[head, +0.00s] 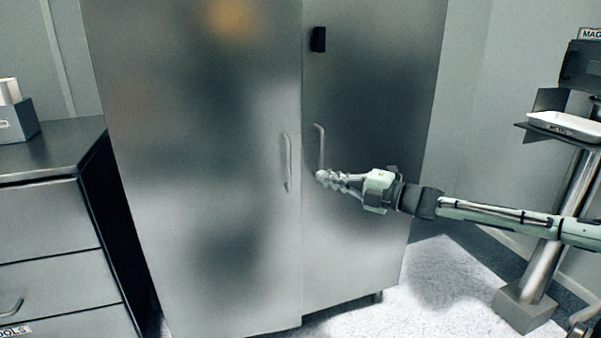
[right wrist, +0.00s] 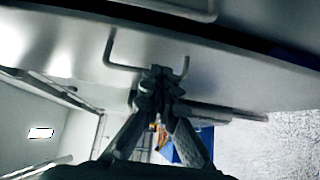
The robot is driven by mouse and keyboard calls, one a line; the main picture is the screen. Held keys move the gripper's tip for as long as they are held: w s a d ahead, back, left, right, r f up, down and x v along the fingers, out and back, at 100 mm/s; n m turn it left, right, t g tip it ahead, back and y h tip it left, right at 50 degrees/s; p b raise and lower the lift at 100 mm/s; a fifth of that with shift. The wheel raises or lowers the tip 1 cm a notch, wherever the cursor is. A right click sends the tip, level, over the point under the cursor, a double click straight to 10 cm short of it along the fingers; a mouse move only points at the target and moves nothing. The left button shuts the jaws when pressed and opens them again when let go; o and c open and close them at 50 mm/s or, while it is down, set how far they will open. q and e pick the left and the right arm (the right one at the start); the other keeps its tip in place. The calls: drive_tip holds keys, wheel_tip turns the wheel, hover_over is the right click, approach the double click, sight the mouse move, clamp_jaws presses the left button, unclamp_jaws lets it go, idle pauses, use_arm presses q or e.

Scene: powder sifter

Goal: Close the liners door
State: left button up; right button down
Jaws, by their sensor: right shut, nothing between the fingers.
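A tall metal cabinet fills the middle of the head view, with a left door (head: 205,190) and a right door (head: 375,90). I see no label naming the liners door. The left door has a bar handle (head: 288,162); the right door has another handle (head: 321,145). My right gripper (head: 321,177) is shut and empty at the lower end of the right door's handle. In the right wrist view, its fingertips (right wrist: 160,76) overlap the nearer handle (right wrist: 110,50); contact is unclear. A dark gap (right wrist: 235,38) runs between the two door panels there. My left gripper is not in view.
A drawer cabinet (head: 50,225) stands at the left with a grey box (head: 18,122) on top. A post (head: 555,245) carrying a white tray (head: 565,125) stands at the right. Open floor (head: 440,285) lies in front of the right door.

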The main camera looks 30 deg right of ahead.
sight(285, 167)
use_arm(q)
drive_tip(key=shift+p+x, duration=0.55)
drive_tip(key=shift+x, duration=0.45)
use_arm(e)
drive_tip(key=shift+x, duration=3.85)
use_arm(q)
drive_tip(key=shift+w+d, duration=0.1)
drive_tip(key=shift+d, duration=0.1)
